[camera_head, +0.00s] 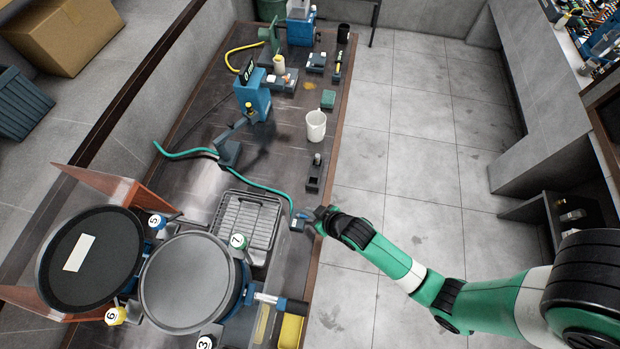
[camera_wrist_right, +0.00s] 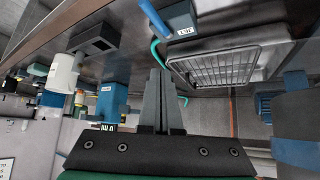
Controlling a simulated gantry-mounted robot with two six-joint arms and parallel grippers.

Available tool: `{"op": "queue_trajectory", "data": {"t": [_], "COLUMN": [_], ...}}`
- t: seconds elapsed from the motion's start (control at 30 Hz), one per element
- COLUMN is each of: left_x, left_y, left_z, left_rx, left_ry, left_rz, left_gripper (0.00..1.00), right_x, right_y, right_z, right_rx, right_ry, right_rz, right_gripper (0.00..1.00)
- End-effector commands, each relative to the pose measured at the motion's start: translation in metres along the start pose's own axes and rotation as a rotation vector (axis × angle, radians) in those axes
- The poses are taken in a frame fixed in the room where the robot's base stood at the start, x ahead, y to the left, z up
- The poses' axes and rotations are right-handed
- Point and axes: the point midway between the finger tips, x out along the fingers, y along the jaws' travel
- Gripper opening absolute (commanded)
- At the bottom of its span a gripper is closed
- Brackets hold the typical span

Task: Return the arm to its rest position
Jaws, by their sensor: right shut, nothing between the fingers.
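My right arm, green, black and white, reaches in from the right in the head view. Its gripper (camera_head: 322,213) is over the bench's right edge, close to a small blue box (camera_head: 298,224) at the end of a green hose. In the right wrist view the two dark fingers of the gripper (camera_wrist_right: 161,88) are together with nothing between them. Whether the gripper touches the box I cannot tell. My left gripper is not in view.
The bench (camera_head: 196,125) holds a metal rack (camera_head: 247,220), two round dark pans (camera_head: 187,283) (camera_head: 90,262), a white mug (camera_head: 316,125), a blue device (camera_head: 253,95) and a yellow tray (camera_head: 291,331). Tiled floor (camera_head: 410,150) right of the bench is clear.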

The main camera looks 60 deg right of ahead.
Motion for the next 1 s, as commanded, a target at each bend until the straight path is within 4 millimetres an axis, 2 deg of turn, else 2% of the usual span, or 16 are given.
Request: {"op": "queue_trajectory", "data": {"t": [0.47,0.57,0.67,0.77,0.8,0.87,0.9,0.97,1.0], "left_x": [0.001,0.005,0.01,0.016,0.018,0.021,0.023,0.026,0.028], "left_y": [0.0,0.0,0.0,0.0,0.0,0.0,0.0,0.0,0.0], "left_z": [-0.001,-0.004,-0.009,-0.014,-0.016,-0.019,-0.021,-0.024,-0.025], "left_rx": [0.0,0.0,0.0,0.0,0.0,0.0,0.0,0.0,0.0], "left_ry": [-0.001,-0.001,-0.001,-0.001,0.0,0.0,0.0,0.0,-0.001], "left_rz": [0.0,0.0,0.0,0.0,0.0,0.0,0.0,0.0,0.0], "left_gripper": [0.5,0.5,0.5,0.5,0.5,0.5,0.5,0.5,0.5], "right_x": [-0.005,-0.008,-0.012,-0.027,-0.038,-0.057,-0.072,-0.098,-0.118], "right_y": [-0.003,-0.006,-0.013,-0.024,-0.028,-0.035,-0.04,-0.046,-0.051], "right_z": [-0.002,-0.017,-0.063,-0.138,-0.173,-0.223,-0.255,-0.302,-0.332], "right_rx": [0.0,-0.004,-0.008,-0.01,-0.009,-0.006,-0.004,-0.001,0.001], "right_ry": [0.001,0.02,0.089,0.214,0.274,0.367,0.429,0.523,0.588], "right_rz": [0.001,-0.004,-0.016,-0.034,-0.044,-0.058,-0.068,-0.085,-0.096], "right_gripper": [0.0,0.0,0.0,0.0,0.0,0.0,0.0,0.0,0.0]}}
